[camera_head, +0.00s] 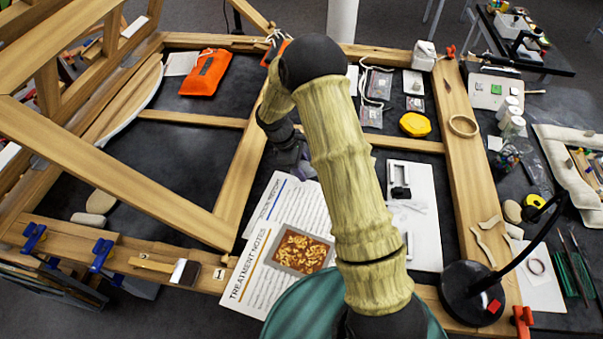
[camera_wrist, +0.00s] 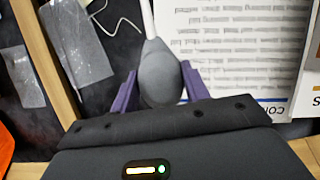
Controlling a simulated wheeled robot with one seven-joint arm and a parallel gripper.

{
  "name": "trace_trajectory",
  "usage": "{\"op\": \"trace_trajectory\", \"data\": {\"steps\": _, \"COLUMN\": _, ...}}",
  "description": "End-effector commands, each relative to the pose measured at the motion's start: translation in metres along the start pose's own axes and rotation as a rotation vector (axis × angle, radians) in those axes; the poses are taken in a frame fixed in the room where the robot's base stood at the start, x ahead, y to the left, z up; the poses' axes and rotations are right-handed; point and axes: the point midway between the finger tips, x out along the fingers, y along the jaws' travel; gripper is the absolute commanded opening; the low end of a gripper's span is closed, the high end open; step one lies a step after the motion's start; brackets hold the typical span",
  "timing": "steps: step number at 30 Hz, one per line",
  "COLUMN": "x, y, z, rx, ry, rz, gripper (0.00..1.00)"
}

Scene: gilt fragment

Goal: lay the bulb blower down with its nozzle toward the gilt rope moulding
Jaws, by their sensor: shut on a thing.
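The bulb blower (camera_wrist: 161,75) has a grey bulb and a thin pale nozzle that points to the top edge of the wrist view. My gripper (camera_wrist: 160,88) has its purple fingers shut on the two sides of the bulb. In the head view my gripper (camera_head: 290,152) is partly hidden by my arm, over the dark table near the printed sheets, and the blower is hard to make out there. I cannot pick out the gilt rope moulding for certain in either view.
Printed sheets (camera_head: 262,268) lie near my gripper, with a gilt-patterned picture (camera_head: 303,250) on one. Clear bags (camera_head: 372,115) and an orange pouch (camera_head: 207,72) lie on the dark table. Wooden frame bars (camera_head: 240,175) cross it. A black lamp (camera_head: 470,290) stands at right.

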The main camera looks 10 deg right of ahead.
Motion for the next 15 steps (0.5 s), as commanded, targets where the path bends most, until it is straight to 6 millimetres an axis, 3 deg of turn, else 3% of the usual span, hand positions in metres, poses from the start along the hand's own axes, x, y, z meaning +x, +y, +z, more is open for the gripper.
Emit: {"op": "trace_trajectory", "data": {"steps": 15, "x": 0.035, "y": -0.001, "z": -0.015, "rx": -0.002, "ry": 0.0, "rz": 0.0, "gripper": 0.19}}
